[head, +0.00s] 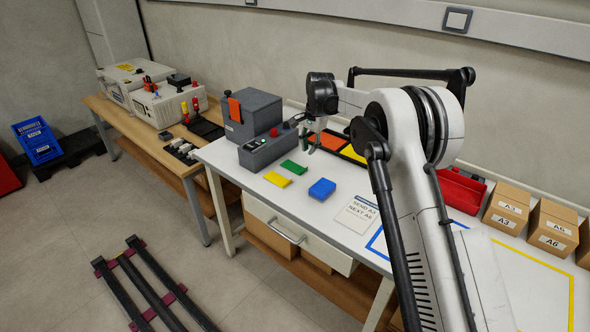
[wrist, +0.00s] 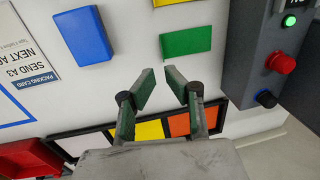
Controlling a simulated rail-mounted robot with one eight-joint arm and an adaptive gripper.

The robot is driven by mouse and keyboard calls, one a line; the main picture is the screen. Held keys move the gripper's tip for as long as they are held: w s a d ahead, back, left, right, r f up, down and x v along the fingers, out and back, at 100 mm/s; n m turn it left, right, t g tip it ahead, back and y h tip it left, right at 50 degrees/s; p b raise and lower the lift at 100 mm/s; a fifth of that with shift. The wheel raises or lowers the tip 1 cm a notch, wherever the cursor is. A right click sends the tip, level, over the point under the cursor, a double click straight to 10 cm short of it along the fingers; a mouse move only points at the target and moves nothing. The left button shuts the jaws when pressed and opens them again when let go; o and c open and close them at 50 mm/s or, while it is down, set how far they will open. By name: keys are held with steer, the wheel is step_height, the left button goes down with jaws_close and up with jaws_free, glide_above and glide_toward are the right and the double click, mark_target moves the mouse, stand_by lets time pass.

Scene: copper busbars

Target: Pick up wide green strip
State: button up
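In the wrist view the green strip (wrist: 186,42) is a wide rectangle just ahead of the fingertips, a little right of centre. My gripper (head: 315,143) is above the table, behind and right of the strip in the head view. In the wrist view my gripper (wrist: 161,76) has its two fingers apart with nothing between them. It does not touch the strip.
A blue block (head: 322,188) lies right of the strips. The grey machine (wrist: 262,60) with red and green buttons stands close on the right in the wrist view. A black-framed tray with an orange section (head: 326,142) lies behind. A printed card (head: 357,213) lies right.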

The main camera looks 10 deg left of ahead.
mark_target(298, 170)
steer(key=f, duration=0.3)
steer(key=a+f, duration=0.1)
steer(key=f, duration=0.2)
steer(key=w+f+b, duration=0.1)
steer(key=f, duration=0.3)
steer(key=shift+a, duration=0.3)
steer(key=shift+c, duration=0.5)
jaws_close()
